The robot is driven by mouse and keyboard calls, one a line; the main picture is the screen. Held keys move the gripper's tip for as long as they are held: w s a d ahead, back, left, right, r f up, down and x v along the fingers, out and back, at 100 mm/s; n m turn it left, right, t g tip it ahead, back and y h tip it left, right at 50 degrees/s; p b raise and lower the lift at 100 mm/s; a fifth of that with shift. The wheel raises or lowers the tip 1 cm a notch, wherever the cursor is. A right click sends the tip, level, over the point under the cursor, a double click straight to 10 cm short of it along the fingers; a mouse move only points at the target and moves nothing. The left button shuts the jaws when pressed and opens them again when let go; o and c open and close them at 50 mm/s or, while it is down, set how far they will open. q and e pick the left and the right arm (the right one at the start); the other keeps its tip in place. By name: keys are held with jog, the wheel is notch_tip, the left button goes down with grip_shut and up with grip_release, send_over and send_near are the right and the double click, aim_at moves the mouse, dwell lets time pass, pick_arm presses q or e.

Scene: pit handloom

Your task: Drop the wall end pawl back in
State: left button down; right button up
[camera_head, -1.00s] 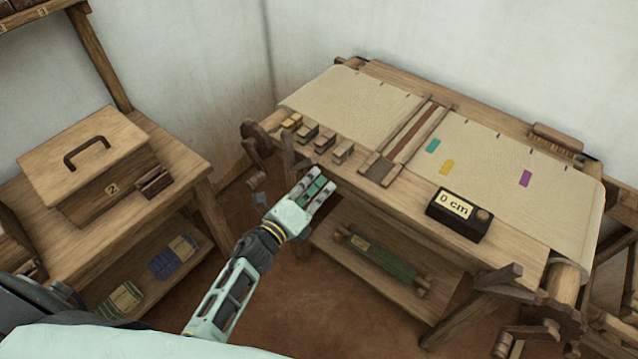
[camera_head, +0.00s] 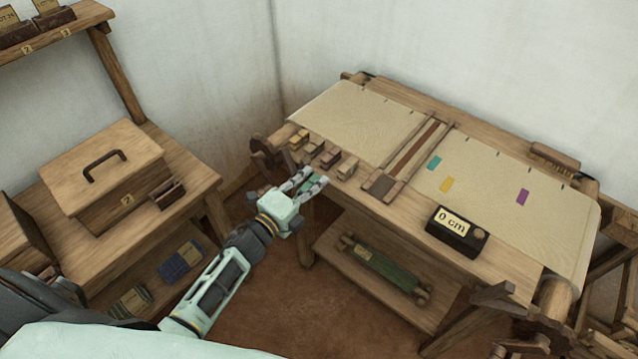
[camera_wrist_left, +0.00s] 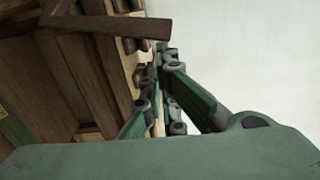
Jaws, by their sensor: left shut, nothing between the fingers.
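The loom (camera_head: 490,268) stands at the right, its left end towards the wall corner. At that end is a dark wooden ratchet wheel (camera_head: 262,152) with its crank. My left gripper (camera_head: 312,180) is just in front of the loom's left front edge, to the right of the wheel. It is shut and empty. The left wrist view shows its green fingers (camera_wrist_left: 165,110) close to the wooden frame. A dark angled wooden piece (camera_wrist_left: 105,24) crosses the top of that view; I cannot tell whether it is the pawl. The wall end pawl is not clearly distinguishable in the head view.
Several small wooden blocks (camera_head: 330,158) sit on the loom's edge above the gripper. A black "0 cm" box (camera_head: 456,232) stands on the front beam. A lidded box (camera_head: 95,160) is on the left table. A green roll (camera_head: 380,262) lies on the low shelf.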

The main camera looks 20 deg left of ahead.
pick_arm(q)
jog(key=w+a+r+n+p, duration=0.1)
jog(key=w+a+r+n, duration=0.1)
jog(key=a+n, duration=0.2)
jog(key=shift+a+r, duration=0.25)
jog(key=shift+a, duration=0.55)
jog(key=shift+p, duration=0.3)
